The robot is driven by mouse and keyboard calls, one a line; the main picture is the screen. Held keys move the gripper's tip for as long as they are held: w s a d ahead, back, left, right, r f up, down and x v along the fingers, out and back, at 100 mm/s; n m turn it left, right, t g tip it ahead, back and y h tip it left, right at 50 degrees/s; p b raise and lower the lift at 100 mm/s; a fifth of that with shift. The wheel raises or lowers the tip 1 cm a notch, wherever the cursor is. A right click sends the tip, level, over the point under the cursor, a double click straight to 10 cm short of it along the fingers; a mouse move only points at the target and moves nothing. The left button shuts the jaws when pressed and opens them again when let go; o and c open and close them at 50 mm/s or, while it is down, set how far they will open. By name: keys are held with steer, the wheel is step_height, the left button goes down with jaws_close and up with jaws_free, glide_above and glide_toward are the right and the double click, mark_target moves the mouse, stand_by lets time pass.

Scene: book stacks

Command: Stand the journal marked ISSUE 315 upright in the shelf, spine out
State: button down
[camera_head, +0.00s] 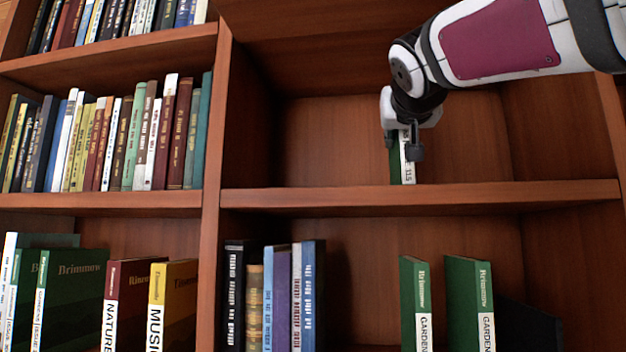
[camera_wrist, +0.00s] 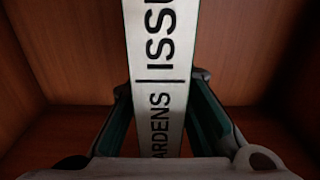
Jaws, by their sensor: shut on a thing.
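The held journal (camera_head: 407,172) is green with a white spine label and stands upright in the upper middle shelf compartment, spine facing out. Its lettering is partly hidden by my gripper (camera_head: 404,145) in the head view; the last digits look like 15. In the wrist view the white spine (camera_wrist: 160,75) reads "ARDENS | ISSU", the rest cut off. My gripper is shut on the journal, one finger on each side. The journal's foot is at the shelf board (camera_head: 300,198); I cannot tell whether it touches. The compartment around it is otherwise bare.
Below, two green garden journals (camera_head: 415,300) (camera_head: 470,300) stand apart, right of a row of books (camera_head: 285,295). Left compartments hold a full book row (camera_head: 120,140) and larger journals (camera_head: 75,290). A vertical divider (camera_head: 212,150) bounds the compartment; free room lies either side of the held journal.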

steer(key=c, duration=1.5)
jaws_free()
steer(key=shift+f, duration=0.1)
steer(key=s, duration=0.4)
steer(key=s+a+b, duration=0.1)
steer(key=s, duration=0.3)
steer(key=s+a, duration=0.1)
steer(key=s, duration=0.2)
steer(key=shift+s+a, duration=0.2)
steer(key=shift+s, duration=0.2)
